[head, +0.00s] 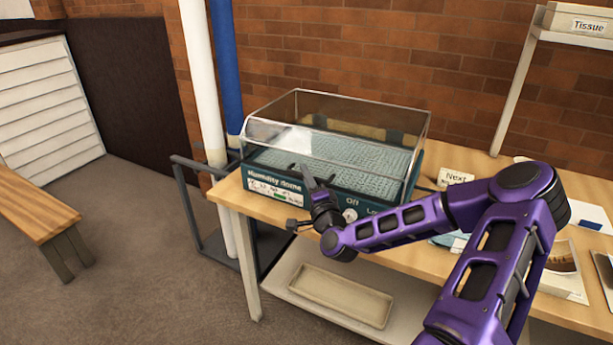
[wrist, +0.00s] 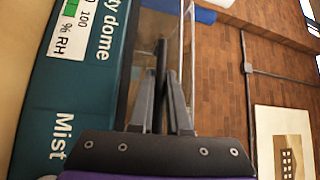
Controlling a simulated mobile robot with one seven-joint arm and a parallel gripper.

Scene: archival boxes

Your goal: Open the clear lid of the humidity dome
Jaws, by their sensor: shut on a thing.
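The humidity dome (head: 273,187) is a dark teal box with a clear lid (head: 345,105), standing on the wooden bench against the brick wall. The lid covers a ribbed pale tray, and I cannot tell whether its front edge is raised. My gripper (head: 307,172) is at the middle of the dome's front. In the wrist view my gripper (wrist: 164,74) points along the clear lid (wrist: 190,55), with the teal front panel (wrist: 85,85) to the left. The fingers hide the exact spot of contact.
The wooden bench (head: 228,192) has a lower shelf with a shallow beige tray (head: 328,295). A small card reading "Next" (head: 457,177) stands right of the dome. White and blue pipes (head: 226,65) rise behind its left end. Open floor lies to the left.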

